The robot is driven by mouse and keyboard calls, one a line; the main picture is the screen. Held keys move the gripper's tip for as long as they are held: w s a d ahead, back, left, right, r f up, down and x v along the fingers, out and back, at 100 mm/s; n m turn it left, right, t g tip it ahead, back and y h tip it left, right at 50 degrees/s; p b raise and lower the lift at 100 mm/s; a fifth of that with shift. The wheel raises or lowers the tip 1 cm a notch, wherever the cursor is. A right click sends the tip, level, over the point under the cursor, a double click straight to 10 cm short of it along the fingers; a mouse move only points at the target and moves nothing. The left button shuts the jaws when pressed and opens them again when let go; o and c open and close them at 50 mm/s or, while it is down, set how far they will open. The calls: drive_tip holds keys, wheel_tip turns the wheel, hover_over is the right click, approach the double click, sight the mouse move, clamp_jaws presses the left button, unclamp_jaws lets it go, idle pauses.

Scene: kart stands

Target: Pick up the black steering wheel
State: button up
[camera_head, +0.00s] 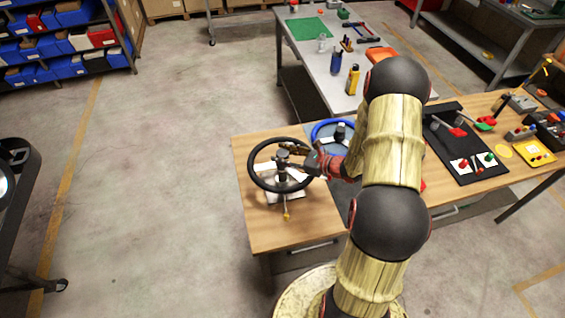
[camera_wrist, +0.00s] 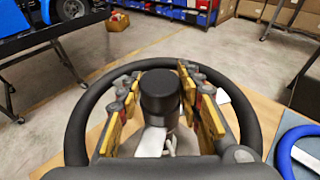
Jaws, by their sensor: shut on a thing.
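The black steering wheel (camera_head: 250,172) is at the left end of the wooden bench, around a stand with a dark central post (camera_head: 282,160). In the wrist view its dark rim (camera_wrist: 78,125) curves around the post's black cap (camera_wrist: 160,91). My gripper (camera_head: 298,160) reaches in from the right at the wheel. In the wrist view its yellow-padded fingers (camera_wrist: 158,78) lie on both sides of the cap, inside the rim. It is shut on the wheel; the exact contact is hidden. I cannot tell whether the wheel is clear of its stand.
A blue steering wheel (camera_head: 318,127) stands just behind and to the right, close to my gripper. The wooden bench (camera_head: 258,229) holds a black tool mat (camera_head: 464,172) at right. A grey table (camera_head: 312,76) stands behind.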

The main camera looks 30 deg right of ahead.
clamp_jaws()
idle(0.5)
